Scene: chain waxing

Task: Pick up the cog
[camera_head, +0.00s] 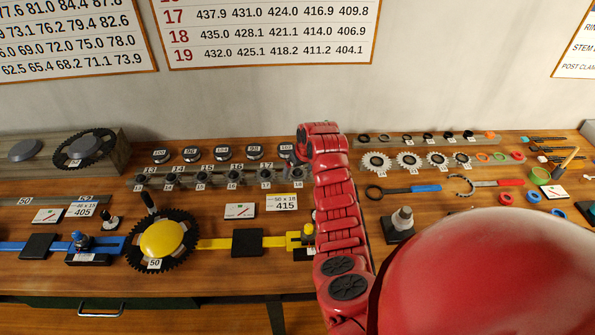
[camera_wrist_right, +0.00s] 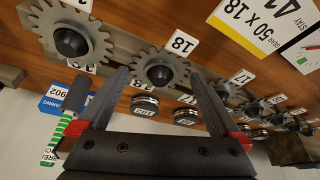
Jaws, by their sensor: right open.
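A grey toothed cog (camera_wrist_right: 158,72) with a dark round hub stands beside a card marked 18 (camera_wrist_right: 183,43) in the right wrist view. My right gripper (camera_wrist_right: 161,82) is open, with one finger on each side of this cog. I cannot tell whether the fingers touch it. In the head view my right gripper (camera_head: 290,155) is at the right end of a row of small cogs (camera_head: 203,180), mostly hidden by my red arm. A larger grey cog (camera_wrist_right: 72,42) is at left in the wrist view. My left gripper is not in view.
Round tins (camera_head: 222,154) stand in a row behind the small cogs. More silver cogs (camera_head: 376,162) are right of my arm. A yellow-hubbed chainring (camera_head: 162,239) sits at front left, and a blue-handled tool (camera_head: 403,189) lies at right. A wall stands behind the bench.

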